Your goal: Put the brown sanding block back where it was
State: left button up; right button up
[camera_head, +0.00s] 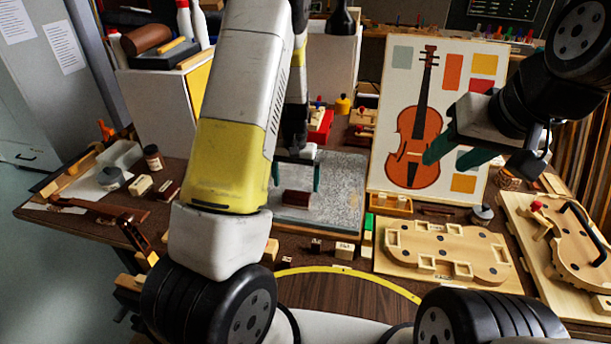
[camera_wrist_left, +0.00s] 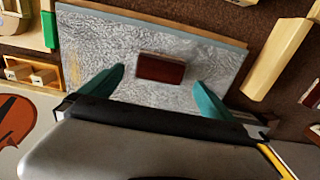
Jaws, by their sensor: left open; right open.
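The brown sanding block (camera_head: 297,198) lies on the grey stone-like slab (camera_head: 340,215) in the middle of the bench. In the left wrist view the block (camera_wrist_left: 161,68) shows whole on the slab (camera_wrist_left: 150,30), between the two teal fingers and apart from both. My left gripper (camera_head: 296,178) is open and empty, with its fingers over the slab on either side of the block. I cannot tell exactly how high the tips are above it. My right gripper (camera_head: 456,152) is open and empty, in front of the violin picture board.
The violin picture board (camera_head: 385,100) stands behind the slab at right. A wooden violin mould (camera_head: 443,252) lies at front right. Small wooden blocks (camera_head: 345,251) lie in front of the slab. A jar (camera_head: 153,158) and a dark red block (camera_head: 170,190) are at left.

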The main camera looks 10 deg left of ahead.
aim_at(296, 194)
pick_arm(q)
jog(key=s+d+r+t+h, duration=0.1)
jog(key=s+r, duration=0.4)
jog(key=r, duration=0.6)
jog(key=s+d+r+t+h, duration=0.15)
jog(key=s+r, duration=0.35)
jog(key=r, duration=0.6)
jog(key=s+r+t, duration=0.2)
jog(key=s+r, duration=0.1)
jog(key=s, duration=0.4)
jog(key=s+r+t, duration=0.1)
jog(key=s+r, duration=0.3)
jog(key=s, duration=0.3)
jog(key=shift+s+a+r+t, duration=0.15)
jog(key=shift+t, duration=0.2)
